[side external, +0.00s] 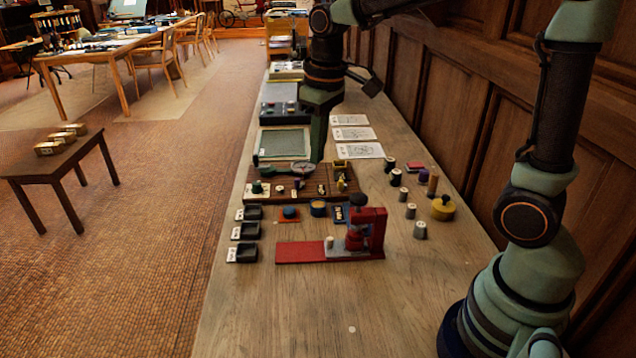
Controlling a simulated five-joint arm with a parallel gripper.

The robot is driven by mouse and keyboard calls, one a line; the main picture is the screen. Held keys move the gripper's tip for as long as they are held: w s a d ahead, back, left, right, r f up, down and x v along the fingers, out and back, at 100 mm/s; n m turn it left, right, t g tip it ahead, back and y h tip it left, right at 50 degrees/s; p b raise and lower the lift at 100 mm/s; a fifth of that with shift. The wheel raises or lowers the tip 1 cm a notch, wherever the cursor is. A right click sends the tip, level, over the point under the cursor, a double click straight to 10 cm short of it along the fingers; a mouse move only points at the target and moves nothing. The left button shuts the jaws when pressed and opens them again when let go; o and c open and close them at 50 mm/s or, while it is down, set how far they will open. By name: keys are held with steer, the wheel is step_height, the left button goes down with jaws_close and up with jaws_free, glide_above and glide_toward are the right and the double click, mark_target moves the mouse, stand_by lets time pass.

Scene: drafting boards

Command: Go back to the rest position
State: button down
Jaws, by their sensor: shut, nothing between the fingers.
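My gripper (317,150) points down over the long wooden bench (300,310), near its middle. It is shut, with nothing seen between its fingers. Its tips are just beyond the brown slatted board (320,183) and beside the right edge of the green mat (284,143). I cannot tell whether the tips touch the bench. My arm rises from its base at the lower right, leaves the picture at the top, and comes back down to the gripper.
A red stand (365,230) with a flat red base stands nearer the camera. Small black trays (247,231) line the left edge. Spools and a yellow pot (443,208) stand at the right. Paneled wall (450,100) borders the right side. The near bench is mostly clear.

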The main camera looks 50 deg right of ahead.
steer(key=s+r+m+t, duration=0.1)
steer(key=s+t, duration=0.3)
steer(key=s, duration=0.5)
steer(key=shift+s+d+r+m, duration=0.2)
steer(key=shift+r+m, duration=0.2)
steer(key=shift+r, duration=0.15)
